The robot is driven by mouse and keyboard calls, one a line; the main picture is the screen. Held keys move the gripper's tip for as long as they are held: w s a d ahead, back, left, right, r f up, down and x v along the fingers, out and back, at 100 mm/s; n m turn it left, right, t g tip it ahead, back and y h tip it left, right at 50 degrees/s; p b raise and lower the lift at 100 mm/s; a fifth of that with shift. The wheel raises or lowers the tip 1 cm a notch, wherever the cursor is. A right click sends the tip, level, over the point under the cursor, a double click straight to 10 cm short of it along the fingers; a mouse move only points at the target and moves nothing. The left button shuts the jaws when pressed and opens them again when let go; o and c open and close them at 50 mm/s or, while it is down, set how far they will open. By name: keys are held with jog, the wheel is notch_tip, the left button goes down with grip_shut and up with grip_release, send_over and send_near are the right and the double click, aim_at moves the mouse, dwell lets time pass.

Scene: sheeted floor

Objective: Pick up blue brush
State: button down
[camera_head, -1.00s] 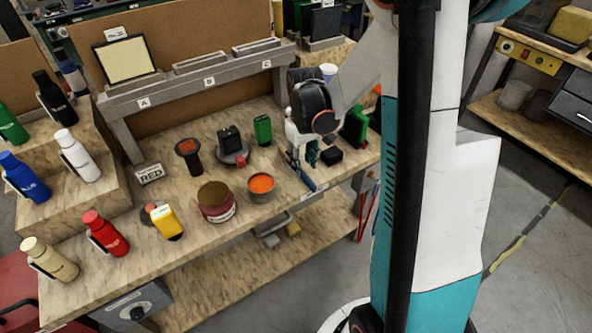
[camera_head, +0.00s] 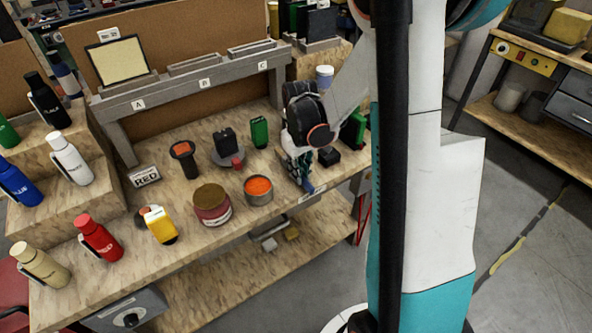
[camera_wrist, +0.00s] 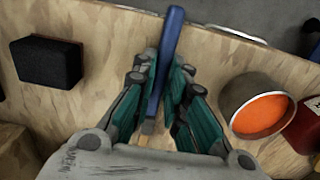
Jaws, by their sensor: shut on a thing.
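The blue brush (camera_wrist: 166,52) lies between the two fingers of my gripper (camera_wrist: 158,85) in the wrist view. Its blue handle sticks out past the fingertips toward the table's front edge, and its lower part is partly hidden by the fingers. My gripper is shut on it, low over the wooden table. In the head view my gripper (camera_head: 302,170) points down near the table's right front edge, with a bit of the blue brush (camera_head: 306,185) showing below it. I cannot tell whether the brush still touches the table.
A black block (camera_wrist: 47,62) lies close beside my gripper. An open tin with orange contents (camera_wrist: 262,105) stands on the other side, near a red tin (camera_wrist: 306,128). A green object (camera_head: 353,128) stands behind. Bottles and tins fill the table's left. Free floor lies in front.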

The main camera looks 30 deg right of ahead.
notch_tip(320, 180, up, 20)
jog(key=p, duration=0.7)
dwell(1.4)
